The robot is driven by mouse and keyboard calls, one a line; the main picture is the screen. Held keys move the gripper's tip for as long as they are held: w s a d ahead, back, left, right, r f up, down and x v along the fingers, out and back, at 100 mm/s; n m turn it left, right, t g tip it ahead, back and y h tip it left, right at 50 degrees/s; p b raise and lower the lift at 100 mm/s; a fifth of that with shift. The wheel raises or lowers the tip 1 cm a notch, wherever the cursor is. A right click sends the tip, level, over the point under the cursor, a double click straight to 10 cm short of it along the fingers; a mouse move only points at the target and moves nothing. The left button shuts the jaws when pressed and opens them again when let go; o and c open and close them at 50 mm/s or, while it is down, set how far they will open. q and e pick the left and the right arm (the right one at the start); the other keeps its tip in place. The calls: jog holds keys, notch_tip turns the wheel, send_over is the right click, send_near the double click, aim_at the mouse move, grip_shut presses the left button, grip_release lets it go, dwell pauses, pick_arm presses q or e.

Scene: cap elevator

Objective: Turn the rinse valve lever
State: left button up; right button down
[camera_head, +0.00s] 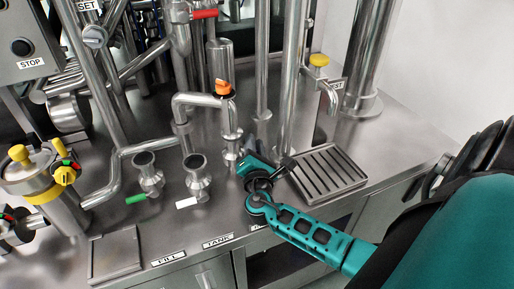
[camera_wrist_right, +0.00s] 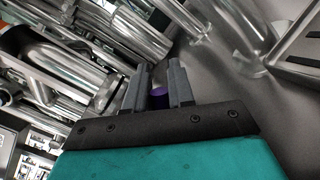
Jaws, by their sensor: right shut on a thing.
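My right gripper (camera_head: 252,166) reaches in from the lower right to the counter, between the pipe fittings and the drip tray. In the right wrist view its two grey fingers (camera_wrist_right: 159,82) are closed around a small purple piece (camera_wrist_right: 158,98), which looks like the end of a valve lever. Most of that piece is hidden between the fingers. In the head view the gripper covers the lever, and the arm covers most of the label right of TANK. A metal pipe fitting (camera_head: 231,150) stands just left of the gripper. My left gripper is not in view.
Open-topped fittings with a green lever (camera_head: 136,199) and a white lever (camera_head: 187,202) stand to the left. A slotted drip tray (camera_head: 328,172) lies close on the right. An orange-handled valve (camera_head: 223,89) and upright pipes rise behind. The front counter strip is fairly clear.

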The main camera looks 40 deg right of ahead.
jog(key=shift+a+r+n, duration=0.1)
jog(key=shift+a+n, duration=0.1)
jog(key=shift+n, duration=0.2)
jog(key=c, duration=1.1)
grip_release()
jog(key=shift+o, duration=0.2)
jog(key=b+v, duration=0.1)
jog(key=v, duration=1.2)
jog(key=shift+d, duration=0.1)
jog(key=shift+w, duration=0.1)
